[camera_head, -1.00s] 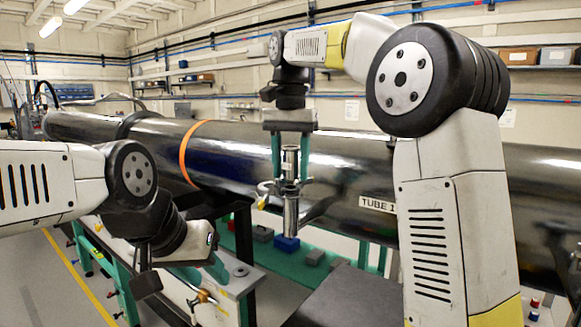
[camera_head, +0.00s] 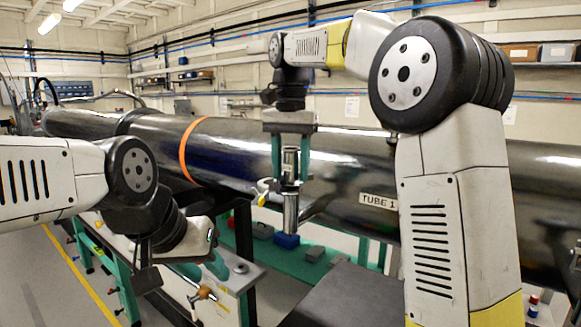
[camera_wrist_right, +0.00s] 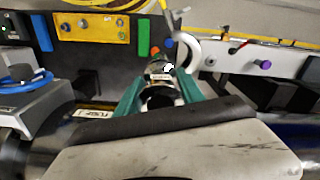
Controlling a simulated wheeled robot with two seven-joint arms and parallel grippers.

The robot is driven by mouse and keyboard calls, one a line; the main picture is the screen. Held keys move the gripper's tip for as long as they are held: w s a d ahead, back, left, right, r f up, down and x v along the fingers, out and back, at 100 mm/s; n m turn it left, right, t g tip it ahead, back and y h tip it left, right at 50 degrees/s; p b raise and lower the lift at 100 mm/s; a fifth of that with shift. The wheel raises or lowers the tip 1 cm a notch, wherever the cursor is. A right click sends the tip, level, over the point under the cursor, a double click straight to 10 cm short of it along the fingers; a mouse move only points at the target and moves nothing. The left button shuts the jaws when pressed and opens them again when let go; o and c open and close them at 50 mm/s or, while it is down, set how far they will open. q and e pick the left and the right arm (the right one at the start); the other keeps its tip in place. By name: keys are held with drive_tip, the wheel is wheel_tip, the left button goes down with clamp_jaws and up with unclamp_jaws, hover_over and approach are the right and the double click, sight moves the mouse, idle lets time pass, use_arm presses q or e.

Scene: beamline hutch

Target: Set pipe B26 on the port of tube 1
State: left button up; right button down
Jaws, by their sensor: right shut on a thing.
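My right gripper (camera_head: 290,172) is shut on an upright silver pipe (camera_head: 291,160), held in front of the dark tube 1 (camera_head: 345,170) with its "TUBE 1" label (camera_head: 378,202). A collar and a side branch show just below the fingertips, with a silver cylinder (camera_head: 291,215) under them. I cannot tell where pipe ends and port begins, or whether they touch. In the right wrist view the pipe (camera_wrist_right: 160,76) stands between the teal fingers, with a small unreadable label. My left gripper (camera_head: 201,268) hangs low at left, its teal fingers apart and apparently empty.
A blue block (camera_head: 287,241) and a grey block (camera_head: 314,254) sit on the teal support below. A bench (camera_head: 238,284) with a brass fitting (camera_head: 205,292) lies under my left gripper. An orange band (camera_head: 189,150) circles the tube.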

drive_tip(key=c, duration=0.6)
unclamp_jaws()
drive_tip(key=shift+c, duration=0.2)
